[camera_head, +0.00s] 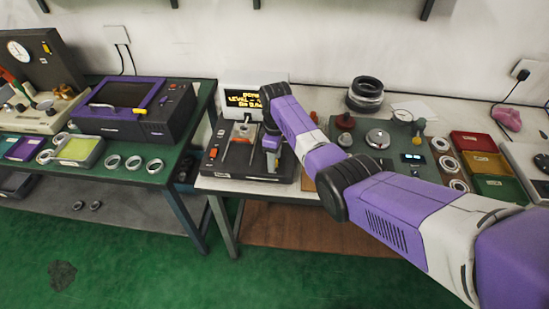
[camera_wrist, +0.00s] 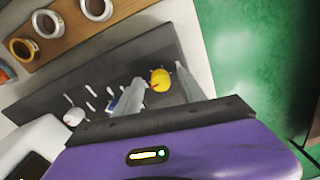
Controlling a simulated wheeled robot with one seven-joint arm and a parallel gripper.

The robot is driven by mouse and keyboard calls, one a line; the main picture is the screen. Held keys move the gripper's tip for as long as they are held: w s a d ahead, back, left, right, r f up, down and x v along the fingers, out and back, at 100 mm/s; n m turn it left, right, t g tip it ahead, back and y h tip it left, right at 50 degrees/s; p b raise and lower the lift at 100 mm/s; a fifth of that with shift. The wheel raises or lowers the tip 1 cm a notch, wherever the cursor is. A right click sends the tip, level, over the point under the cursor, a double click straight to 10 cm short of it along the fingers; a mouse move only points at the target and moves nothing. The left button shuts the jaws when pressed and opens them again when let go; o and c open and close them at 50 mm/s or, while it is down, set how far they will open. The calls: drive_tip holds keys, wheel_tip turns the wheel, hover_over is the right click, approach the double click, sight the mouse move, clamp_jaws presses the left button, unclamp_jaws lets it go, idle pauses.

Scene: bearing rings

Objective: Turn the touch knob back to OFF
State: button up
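The dark instrument (camera_head: 230,160) stands on the white table in the head view, with a lit display (camera_head: 247,100) at its back. Its dark panel (camera_wrist: 95,75) fills the middle of the wrist view. A round yellow knob (camera_wrist: 160,80) with a small red mark sits on that panel; I cannot read its label, so I cannot tell its setting. My gripper (camera_wrist: 160,75) is open, with its two pale fingers either side of the yellow knob. I cannot tell whether either finger touches it. In the head view my gripper (camera_head: 270,150) is over the instrument's right part, hiding the knob.
A white knob (camera_wrist: 73,116) and a blue piece (camera_wrist: 113,104) are on the same panel, left of my fingers. Metal rings (camera_wrist: 48,23) lie on a wooden strip beside it. A green mat (camera_head: 385,140) with tools and coloured trays (camera_head: 475,141) are to the right.

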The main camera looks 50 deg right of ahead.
drive_tip(key=shift+d+r+b, duration=0.1)
drive_tip(key=shift+r+b, duration=0.3)
drive_tip(key=shift+r, duration=3.5)
